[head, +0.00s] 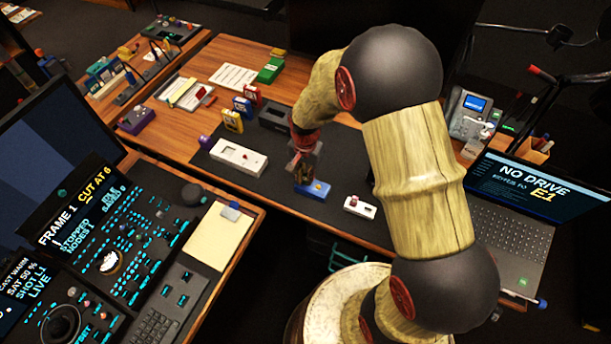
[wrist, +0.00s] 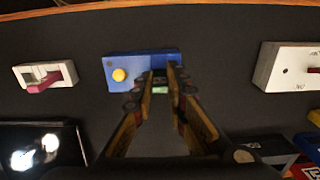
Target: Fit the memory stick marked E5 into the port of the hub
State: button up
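My gripper (head: 305,170) points down over the dark desk mat, at the end of a blue box (head: 317,189). In the wrist view the blue box (wrist: 128,68) has a round yellow button, and my gripper's fingertips (wrist: 162,78) are at its right end. A small green and pale patch (wrist: 160,88) shows between the fingers; I cannot tell whether it is a held stick or part of the box. No E5 marking is readable. I cannot identify the hub or its port for sure.
A white box with a red switch (head: 359,206) lies right of the blue box. A longer white box (head: 239,158) lies left. Yellow (head: 233,120) and red (head: 252,95) blocks stand behind. The laptop (head: 520,200) at right reads "NO DRIVE". Bare mat lies between the boxes.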

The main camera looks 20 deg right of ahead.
jog(key=o, duration=0.4)
notch_tip(320, 180, up, 12)
jog(key=p, duration=0.3)
notch_tip(320, 180, up, 16)
jog(key=n+t, duration=0.3)
jog(key=n, duration=0.1)
send_over(306, 175)
jog(key=s, duration=0.7)
jog(key=shift+s+r+n+t, duration=0.45)
jog(key=shift+s+r+n, duration=0.65)
jog(key=shift+s, duration=1.15)
jog(key=shift+s+r+n+t, duration=0.4)
jog(key=shift+s+r+n, duration=0.15)
jog(key=shift+s+r, duration=1.4)
jog(key=shift+s+r+n+t, duration=0.45)
jog(key=shift+s+r+n, duration=0.5)
jog(key=shift+s, duration=1.55)
jog(key=shift+r, duration=0.15)
